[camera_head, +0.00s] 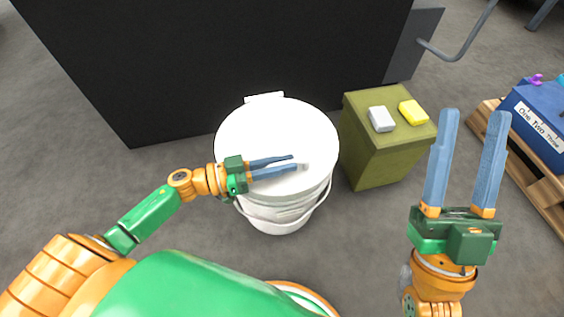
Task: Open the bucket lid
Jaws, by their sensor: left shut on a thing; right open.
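The white bucket (282,216) stands upright on the floor in front of me, with a thin wire handle hanging at its front. Its round white lid (275,128) lies flat across the top, with a small tab or hinge at the back edge. My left gripper (296,163) reaches in from the left over the lid and is shut on the lid's small pale grip (303,165) near the right front; its fingers partly hide that grip. My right gripper (472,115) is open and empty, pointing up at the right, apart from the bucket.
An olive box (375,163) stands right of the bucket, with a grey block (381,119) and a yellow block (413,112) on top. A large black cabinet (220,60) is behind. A blue bin (540,115) rests on a wooden pallet (535,180) at far right. Floor at left is clear.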

